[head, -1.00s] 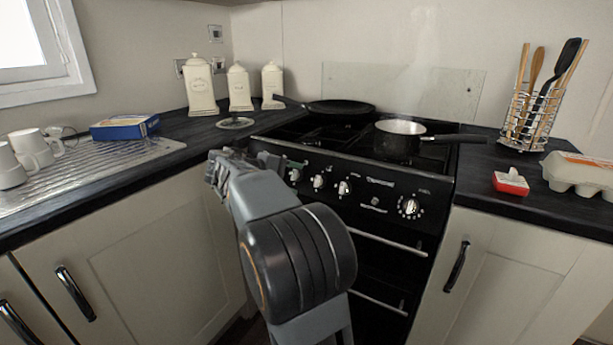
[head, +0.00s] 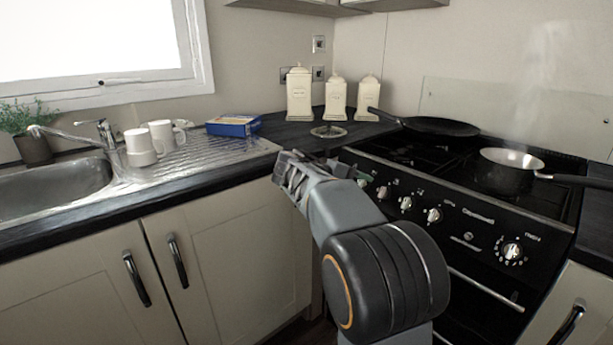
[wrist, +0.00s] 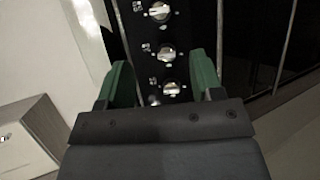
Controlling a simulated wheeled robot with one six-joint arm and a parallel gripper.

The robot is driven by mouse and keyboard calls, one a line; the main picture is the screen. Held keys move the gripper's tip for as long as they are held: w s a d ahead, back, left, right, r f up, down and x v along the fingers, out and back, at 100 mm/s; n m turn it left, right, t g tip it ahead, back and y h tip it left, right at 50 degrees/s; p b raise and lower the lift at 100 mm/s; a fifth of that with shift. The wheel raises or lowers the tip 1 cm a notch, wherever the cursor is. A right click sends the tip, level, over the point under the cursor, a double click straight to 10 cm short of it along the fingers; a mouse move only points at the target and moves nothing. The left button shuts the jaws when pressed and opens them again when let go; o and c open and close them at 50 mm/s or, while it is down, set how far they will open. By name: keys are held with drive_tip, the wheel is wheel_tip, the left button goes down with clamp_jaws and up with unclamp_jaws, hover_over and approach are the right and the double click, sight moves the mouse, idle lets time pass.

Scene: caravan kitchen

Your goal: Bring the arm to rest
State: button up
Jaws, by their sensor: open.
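My gripper (head: 287,170) is at the end of my arm in the head view, in front of the counter edge near the corner, left of the stove knobs. In the wrist view my gripper (wrist: 163,82) shows two green fingers spread apart with nothing between them. Beyond the fingers is the black stove front (wrist: 140,50) with several knobs. The stove (head: 450,215) also shows in the head view, partly hidden behind my arm.
A glass lid (head: 328,131) lies on the counter behind my gripper. A frying pan (head: 440,126) and a saucepan (head: 508,172) are on the stove. Cups (head: 142,150), a blue box (head: 233,125) and the sink (head: 60,190) are to the left. Canisters (head: 300,95) stand in the corner.

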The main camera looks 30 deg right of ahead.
drive_tip(key=s+a+r+t+y+p, duration=0.3)
drive_tip(key=s+a+r+y+p, duration=0.3)
drive_tip(key=a+p, duration=0.5)
drive_tip(key=s+a+r+t+y+p, duration=0.3)
drive_tip(key=s+a+r+y+p, duration=0.3)
drive_tip(key=a+p, duration=0.5)
drive_tip(key=s+y+p, duration=0.1)
drive_tip(key=s+p, duration=0.1)
drive_tip(key=p, duration=0.5)
drive_tip(key=shift+r+n+t, duration=0.25)
drive_tip(key=shift+n+t, duration=0.05)
